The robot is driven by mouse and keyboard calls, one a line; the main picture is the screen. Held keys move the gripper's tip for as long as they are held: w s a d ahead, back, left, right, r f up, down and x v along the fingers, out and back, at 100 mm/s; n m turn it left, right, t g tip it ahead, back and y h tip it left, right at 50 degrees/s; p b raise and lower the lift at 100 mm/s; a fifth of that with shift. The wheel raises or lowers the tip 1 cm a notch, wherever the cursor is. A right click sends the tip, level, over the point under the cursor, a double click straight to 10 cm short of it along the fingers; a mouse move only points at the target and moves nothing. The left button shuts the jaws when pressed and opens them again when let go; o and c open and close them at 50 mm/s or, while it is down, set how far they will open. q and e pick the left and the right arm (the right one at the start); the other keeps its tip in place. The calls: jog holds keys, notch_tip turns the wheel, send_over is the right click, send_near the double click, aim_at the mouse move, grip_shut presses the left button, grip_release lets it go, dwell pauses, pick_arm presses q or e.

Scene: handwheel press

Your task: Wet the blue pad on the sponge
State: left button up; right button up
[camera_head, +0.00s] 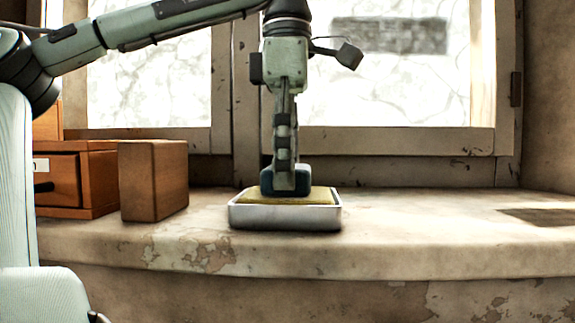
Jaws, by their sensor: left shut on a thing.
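My left gripper (285,172) points straight down and is shut on the blue pad (267,182), a dark blue block. The fingers hide much of the pad. The pad's lower edge is at the top of the yellow sponge (316,196) and appears to touch it. The sponge lies in a shallow white tray (285,217) near the middle of the stone ledge. My right gripper is not in view.
A brown wooden block (153,181) stands left of the tray, with a wooden drawer box (82,180) behind it. The ledge (420,225) is clear to the right. A window (390,70) rises behind.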

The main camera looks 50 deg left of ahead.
pick_arm(q)
jog(key=shift+r, duration=3.5)
